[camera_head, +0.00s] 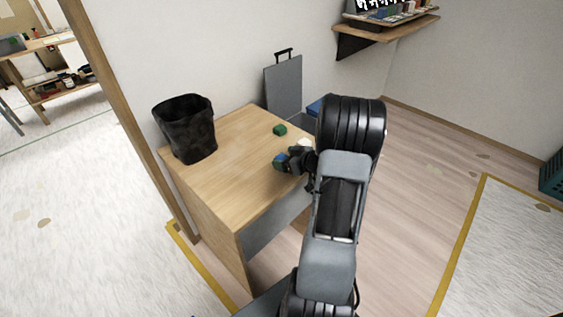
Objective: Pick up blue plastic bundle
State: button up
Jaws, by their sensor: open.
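A small blue thing (280,159), which looks like the blue plastic bundle, lies on the wooden desk (222,160) near its right part. My gripper (284,163) is right at it, reaching over the desk from the right. The jaws are open and dark, and they partly hide the blue thing. I cannot tell whether they touch it. My arm covers the right edge of the desk.
A green block (280,130) and a whitish thing (305,143) lie close by on the desk. A black bin (187,128) stands at the desk's left corner. A grey panel with a handle (284,86) stands behind. The desk's front left is clear.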

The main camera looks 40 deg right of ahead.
jog(key=shift+x, duration=1.1)
jog(key=shift+c, duration=0.3)
jog(key=shift+s, duration=0.1)
jog(key=c, duration=0.9)
